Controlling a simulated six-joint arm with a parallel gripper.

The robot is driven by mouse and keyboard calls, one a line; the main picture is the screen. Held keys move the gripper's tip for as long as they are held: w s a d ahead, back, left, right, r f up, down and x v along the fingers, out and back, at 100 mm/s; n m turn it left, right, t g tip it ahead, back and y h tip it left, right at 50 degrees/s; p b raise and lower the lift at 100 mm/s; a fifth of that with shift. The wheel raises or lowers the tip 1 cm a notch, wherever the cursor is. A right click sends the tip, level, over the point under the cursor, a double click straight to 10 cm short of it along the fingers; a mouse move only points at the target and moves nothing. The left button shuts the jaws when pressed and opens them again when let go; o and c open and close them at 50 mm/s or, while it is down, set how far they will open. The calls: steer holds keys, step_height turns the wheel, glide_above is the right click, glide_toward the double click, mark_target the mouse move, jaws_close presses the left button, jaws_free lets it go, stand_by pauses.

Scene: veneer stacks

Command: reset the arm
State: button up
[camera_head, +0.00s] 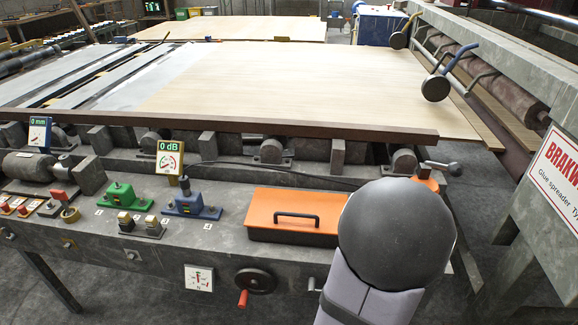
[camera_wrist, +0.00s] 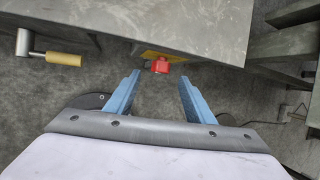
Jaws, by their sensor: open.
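My gripper (camera_wrist: 155,92) shows in the wrist view with its two blue fingers spread apart and nothing between them. The fingers point toward the edge of a grey bench. A red button (camera_wrist: 161,65) on a yellow plate sits on that edge, just beyond the fingertips and apart from them. In the head view my arm's dark rounded joint and pale link stand at the lower right. My gripper cannot be made out there.
A handle with a tan grip (camera_wrist: 63,58) juts out at the left. The grey bench (camera_head: 155,262) carries an orange box (camera_head: 293,216), a green switch unit (camera_head: 122,197) and a blue one (camera_head: 192,205). A handwheel (camera_head: 255,281) sticks out in front. A grey frame (camera_head: 500,90) stands right.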

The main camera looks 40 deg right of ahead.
steer(key=w+a+f+n+g+y+b, duration=0.2)
steer(key=w+a+f+n, duration=0.1)
steer(key=a+f+n, duration=0.5)
steer(key=w+a+f+n+g+y+b, duration=0.1)
steer(key=w+a+f+n+y+b, duration=0.15)
steer(key=a+f+n, duration=0.55)
steer(key=w+a+f+n+t+y, duration=0.1)
steer(key=w+a+f+n+t, duration=0.25)
steer(key=w+a+n, duration=0.8)
steer(key=a+r+n+y+p, duration=0.3)
steer(key=a+r+n, duration=0.7)
steer(key=r, duration=0.5)
steer(key=s+d+r+n+g+h+p, duration=0.2)
steer(key=s+r+n+h, duration=0.1)
steer(key=s+r+n, duration=0.3)
step_height(320, 180, up, 22)
steer(key=w+p, duration=0.1)
steer(key=p, duration=1.9)
steer(key=shift+d+n, duration=0.2)
steer(key=shift+n, duration=0.15)
